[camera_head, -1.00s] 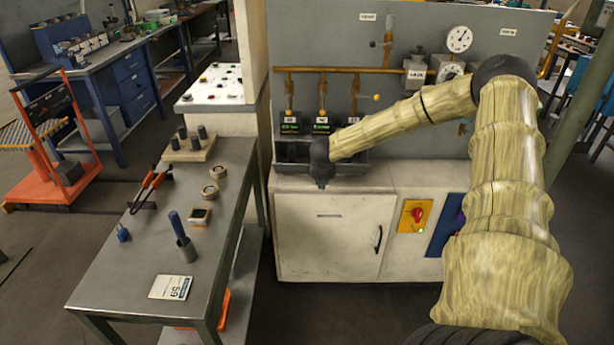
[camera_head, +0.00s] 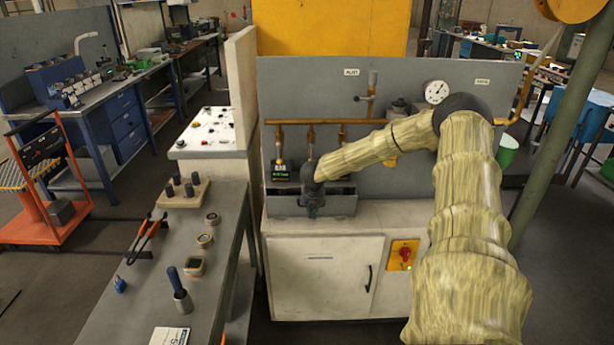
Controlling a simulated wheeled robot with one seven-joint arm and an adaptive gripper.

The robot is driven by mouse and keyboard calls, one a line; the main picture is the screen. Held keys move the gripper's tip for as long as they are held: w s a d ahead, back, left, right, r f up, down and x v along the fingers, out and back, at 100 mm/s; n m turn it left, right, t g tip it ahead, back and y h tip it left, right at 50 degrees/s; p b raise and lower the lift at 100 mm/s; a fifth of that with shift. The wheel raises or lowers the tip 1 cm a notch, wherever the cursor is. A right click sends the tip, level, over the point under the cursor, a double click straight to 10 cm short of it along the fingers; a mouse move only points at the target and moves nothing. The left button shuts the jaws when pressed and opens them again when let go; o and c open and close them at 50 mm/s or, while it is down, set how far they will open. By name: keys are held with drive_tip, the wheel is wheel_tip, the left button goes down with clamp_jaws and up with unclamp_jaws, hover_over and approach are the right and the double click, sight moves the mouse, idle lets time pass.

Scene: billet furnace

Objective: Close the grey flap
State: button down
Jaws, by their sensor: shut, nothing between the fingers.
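A grey trough-like box stands on the pale cabinet top against the grey back panel. Its long grey front piece (camera_head: 340,206), which looks like the flap, stands up along the near side. A dark gap shows behind its upper edge, so it does not look fully shut over the box. My gripper (camera_head: 313,212) points down in front of the middle of this piece and hides part of it. The gripper is dark, small and shut, with nothing seen in it. I cannot tell whether it touches the grey piece.
Orange-brown pipes (camera_head: 350,122) and a round gauge (camera_head: 437,91) are on the back panel (camera_head: 290,90). The cabinet (camera_head: 320,275) has a red switch (camera_head: 405,254). A grey bench (camera_head: 225,225) with small tools stands at the left. The cabinet top right of the box is clear.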

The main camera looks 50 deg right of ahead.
drive_tip(key=w+d+r, duration=0.2)
drive_tip(key=shift+w+d+r+b, duration=0.1)
drive_tip(key=shift+d+b, duration=0.2)
drive_tip(key=shift+w+d+r, duration=0.25)
drive_tip(key=shift+w+r, duration=0.25)
drive_tip(key=shift+r, duration=0.2)
drive_tip(key=shift+w+r, duration=0.1)
drive_tip(key=shift+s+a+f, duration=0.3)
drive_tip(key=s+a+f, duration=0.2)
drive_tip(key=s+a, duration=0.1)
wheel_tip(320, 180, up, 10)
drive_tip(key=d+b, duration=0.1)
drive_tip(key=b, duration=0.1)
drive_tip(key=shift+w, duration=0.35)
